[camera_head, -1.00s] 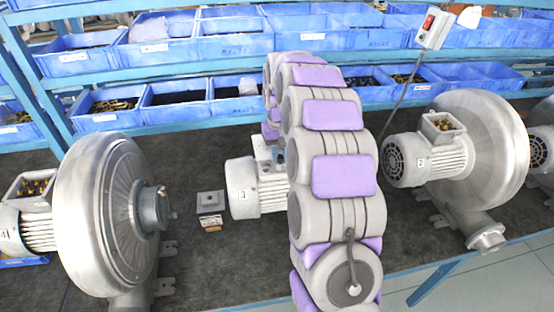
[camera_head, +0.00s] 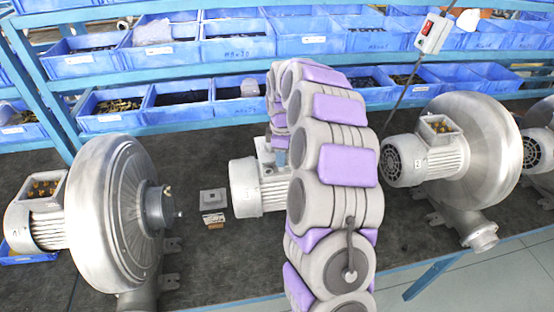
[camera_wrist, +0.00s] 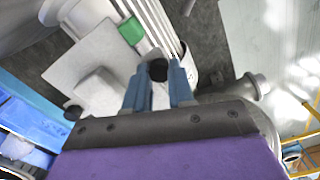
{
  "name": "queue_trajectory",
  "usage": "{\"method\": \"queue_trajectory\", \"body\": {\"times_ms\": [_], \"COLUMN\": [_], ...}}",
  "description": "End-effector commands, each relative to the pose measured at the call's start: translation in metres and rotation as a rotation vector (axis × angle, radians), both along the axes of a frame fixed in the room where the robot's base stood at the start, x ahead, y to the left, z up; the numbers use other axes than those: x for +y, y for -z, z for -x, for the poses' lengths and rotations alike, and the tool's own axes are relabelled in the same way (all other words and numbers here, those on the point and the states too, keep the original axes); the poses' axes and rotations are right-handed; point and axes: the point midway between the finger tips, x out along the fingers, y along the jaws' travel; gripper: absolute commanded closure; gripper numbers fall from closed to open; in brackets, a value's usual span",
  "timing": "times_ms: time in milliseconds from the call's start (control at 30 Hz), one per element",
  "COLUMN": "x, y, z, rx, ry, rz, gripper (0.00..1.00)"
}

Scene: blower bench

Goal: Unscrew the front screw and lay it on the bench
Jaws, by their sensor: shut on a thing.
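The front screw (camera_wrist: 158,69) shows in the wrist view as a dark round head between my fingertips. My gripper (camera_wrist: 159,78) has its two blue-grey fingers shut on it, one on each side. The screw sits by a pale flat plate with a raised block (camera_wrist: 95,95), beside the ribbed motor. I cannot tell how far the screw is in or out. In the head view the middle motor (camera_head: 258,190) stands on the dark bench (camera_head: 200,260). My arm hides the right part of this motor, the screw and most of my gripper.
A blower (camera_head: 115,215) stands at left and another (camera_head: 475,150) at right. A small grey block (camera_head: 213,197) lies left of the middle motor. Blue bins (camera_head: 238,48) fill the rear shelves. A switch box (camera_head: 434,32) hangs at upper right. Bare bench shows at front left of my arm.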

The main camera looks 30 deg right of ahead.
Motion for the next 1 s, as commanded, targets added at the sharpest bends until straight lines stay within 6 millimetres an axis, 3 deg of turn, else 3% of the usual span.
{"method": "queue_trajectory", "body": {"times_ms": [1000], "x": [-0.0078], "y": [-0.0026], "z": [-0.0003], "rx": [0.0], "ry": [-0.91], "rz": [0.006], "gripper": [1.0]}}
